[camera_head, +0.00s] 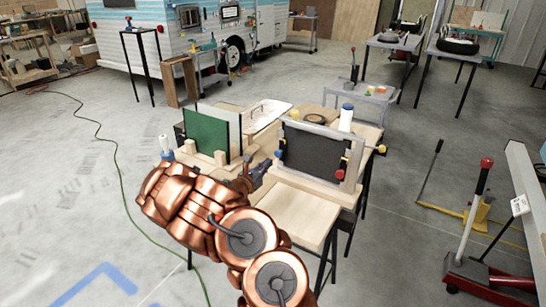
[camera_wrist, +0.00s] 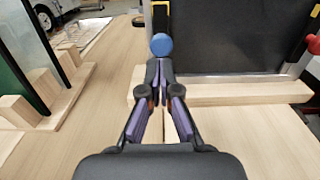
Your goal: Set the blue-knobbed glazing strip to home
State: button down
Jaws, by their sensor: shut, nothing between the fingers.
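The blue knob (camera_wrist: 161,44) of the glazing strip shows straight past my fingertips in the wrist view, and in the head view (camera_head: 279,154) at the lower left of a dark framed panel (camera_head: 312,152). My gripper (camera_wrist: 159,68) is shut and empty, its tips pointing at the knob; whether they touch it I cannot tell. In the head view my gripper (camera_head: 262,170) is beside the panel's left edge, above the bench. The strip itself is mostly hidden behind the knob and fingers.
A green panel (camera_head: 206,137) stands in wooden blocks to the left. A wooden rail (camera_wrist: 235,93) runs along the dark panel's foot. A blue-capped white bottle (camera_head: 346,122) stands behind.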

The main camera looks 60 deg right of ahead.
aim_at(277, 155)
jog(key=shift+d+p, duration=0.8)
jog(key=shift+d, duration=1.5)
jog(key=shift+w, duration=0.1)
